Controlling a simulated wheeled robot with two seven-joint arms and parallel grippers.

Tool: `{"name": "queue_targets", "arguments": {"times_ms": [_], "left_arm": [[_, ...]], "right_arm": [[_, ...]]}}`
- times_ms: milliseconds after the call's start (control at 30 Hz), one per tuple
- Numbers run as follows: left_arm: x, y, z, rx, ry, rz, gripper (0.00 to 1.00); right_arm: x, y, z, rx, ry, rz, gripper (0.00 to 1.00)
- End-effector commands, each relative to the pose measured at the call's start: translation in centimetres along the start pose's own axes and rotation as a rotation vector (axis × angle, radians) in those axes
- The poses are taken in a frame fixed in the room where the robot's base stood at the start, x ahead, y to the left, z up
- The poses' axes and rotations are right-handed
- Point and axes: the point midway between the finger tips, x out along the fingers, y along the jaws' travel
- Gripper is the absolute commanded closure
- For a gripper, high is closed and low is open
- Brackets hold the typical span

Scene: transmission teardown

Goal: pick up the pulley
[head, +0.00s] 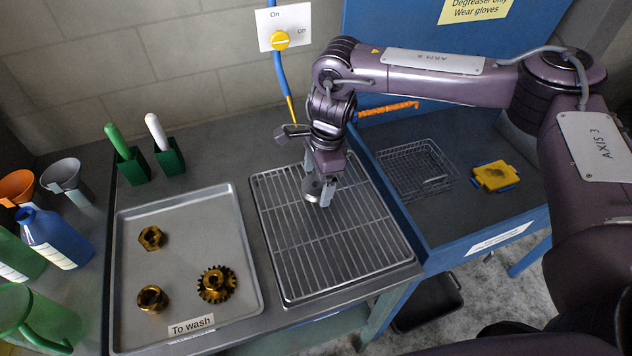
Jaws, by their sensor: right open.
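My right gripper (320,192) is open and points down over the wire rack (349,245), near its back. A small grey round part (311,188), which looks like the pulley, shows at its fingertips. The fingers partly hide it, and I cannot tell whether they touch it or whether it rests on the rack. My left gripper is not in view.
A tray marked "To wash" (190,213) at left holds several brass parts, including a gear (216,284). Brushes in green holders (131,166) stand behind it. Bottles and funnels crowd the far left. The blue basin at right holds a wire basket (416,170) and a yellow sponge-like block (494,177).

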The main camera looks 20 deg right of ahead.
Motion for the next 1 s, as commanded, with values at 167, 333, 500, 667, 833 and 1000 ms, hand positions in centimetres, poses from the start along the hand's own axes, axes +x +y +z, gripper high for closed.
{"name": "queue_targets", "arguments": {"times_ms": [167, 333, 500, 667, 833, 1000], "left_arm": [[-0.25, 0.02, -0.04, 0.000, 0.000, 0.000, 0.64], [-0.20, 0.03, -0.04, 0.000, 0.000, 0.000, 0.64], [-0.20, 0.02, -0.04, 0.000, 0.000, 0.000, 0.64], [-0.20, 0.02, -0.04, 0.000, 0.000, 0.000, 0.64], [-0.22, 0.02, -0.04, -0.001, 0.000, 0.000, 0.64], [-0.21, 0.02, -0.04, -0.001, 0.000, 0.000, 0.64]], "right_arm": [[0.95, 0.02, -0.05, 0.001, 0.000, 0.000, 0.15], [0.95, 0.01, -0.05, 0.001, 0.000, 0.000, 0.18], [0.93, 0.01, -0.05, 0.001, 0.000, 0.000, 0.40], [0.91, 0.01, -0.04, 0.001, 0.000, 0.000, 0.61], [0.80, -0.06, 0.01, 0.000, -0.001, -0.002, 0.79], [0.79, -0.06, 0.01, 0.000, -0.001, -0.002, 0.84]]}}
